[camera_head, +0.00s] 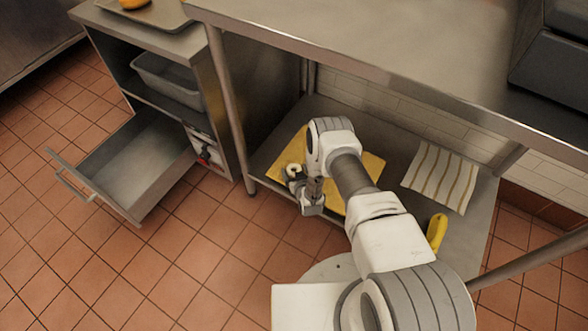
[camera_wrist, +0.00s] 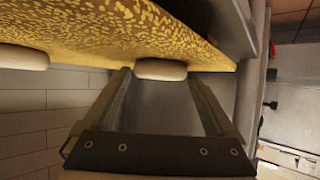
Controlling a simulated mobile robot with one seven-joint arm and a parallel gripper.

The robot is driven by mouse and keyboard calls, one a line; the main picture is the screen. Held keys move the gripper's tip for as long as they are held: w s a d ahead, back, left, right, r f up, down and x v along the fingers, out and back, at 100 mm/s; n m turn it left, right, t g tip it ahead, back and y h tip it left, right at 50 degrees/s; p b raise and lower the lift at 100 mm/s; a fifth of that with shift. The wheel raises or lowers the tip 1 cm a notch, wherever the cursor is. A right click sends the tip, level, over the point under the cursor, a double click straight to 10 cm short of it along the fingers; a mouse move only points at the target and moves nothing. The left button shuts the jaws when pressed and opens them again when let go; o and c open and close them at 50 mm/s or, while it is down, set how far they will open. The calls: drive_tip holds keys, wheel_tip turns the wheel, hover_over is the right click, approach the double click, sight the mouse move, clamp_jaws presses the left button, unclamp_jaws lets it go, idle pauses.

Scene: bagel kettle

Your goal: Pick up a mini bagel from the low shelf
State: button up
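A yellow board (camera_head: 368,165) lies on the low shelf (camera_head: 397,148); its speckled surface (camera_wrist: 110,25) fills the top of the wrist view. A pale mini bagel (camera_wrist: 160,69) lies against it, between the far ends of my two open fingers. Another pale bagel (camera_wrist: 22,57) shows at the left edge of the wrist view. In the head view a pale ring-shaped bagel (camera_head: 293,170) shows beside my gripper (camera_head: 306,190); which of the two it is I cannot tell. My gripper (camera_wrist: 160,82) is open, with a gap beside the bagel; contact is unclear.
A striped cloth (camera_head: 441,178) and a yellow, banana-like item (camera_head: 436,232) lie on the shelf to the right. The steel tabletop (camera_head: 400,45) hangs above, with a leg (camera_head: 228,110) at the left. An open drawer (camera_head: 130,165) juts out further left.

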drive_tip(key=c, duration=0.9)
drive_tip(key=shift+r, duration=0.2)
